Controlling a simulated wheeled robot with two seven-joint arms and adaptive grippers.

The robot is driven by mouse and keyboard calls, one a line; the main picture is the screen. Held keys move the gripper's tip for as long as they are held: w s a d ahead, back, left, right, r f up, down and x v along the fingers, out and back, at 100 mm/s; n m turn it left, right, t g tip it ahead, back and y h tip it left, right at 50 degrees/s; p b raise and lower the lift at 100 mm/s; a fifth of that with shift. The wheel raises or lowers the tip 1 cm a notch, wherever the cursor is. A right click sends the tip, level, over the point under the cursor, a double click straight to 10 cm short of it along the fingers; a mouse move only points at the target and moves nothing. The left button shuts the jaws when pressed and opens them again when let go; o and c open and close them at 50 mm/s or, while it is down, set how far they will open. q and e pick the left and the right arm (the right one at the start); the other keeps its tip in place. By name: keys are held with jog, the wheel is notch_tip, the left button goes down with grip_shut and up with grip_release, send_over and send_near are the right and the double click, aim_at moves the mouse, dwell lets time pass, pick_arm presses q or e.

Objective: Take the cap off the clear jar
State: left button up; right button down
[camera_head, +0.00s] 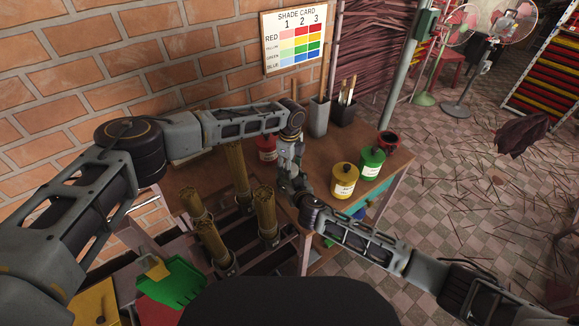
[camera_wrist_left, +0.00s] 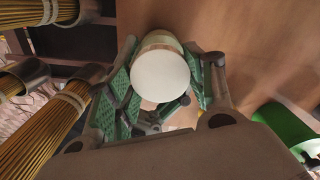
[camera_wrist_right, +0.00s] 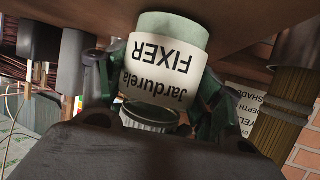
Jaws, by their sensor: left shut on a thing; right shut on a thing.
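The clear jar (camera_wrist_right: 165,58) has a pale green base and a white label reading "Jardurela FIXER"; the right wrist view shows it upside down. My right gripper (camera_wrist_right: 165,95) is shut on the jar, with fingers on both sides. Whether cap and jar are apart I cannot tell.
A yellow can (camera_head: 344,180), a green can (camera_head: 372,162) and a dark red pot (camera_head: 388,141) stand on the table to the right. A red can (camera_head: 267,148) stands behind my arms. Several stick bundles (camera_head: 208,238) stand to the left.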

pick_arm(q)
jog(key=shift+s+d+n, duration=0.1)
jog(key=shift+d+n, duration=0.05)
jog(key=shift+n, duration=1.45)
jog(key=o, duration=1.1)
jog(key=shift+r, duration=2.25)
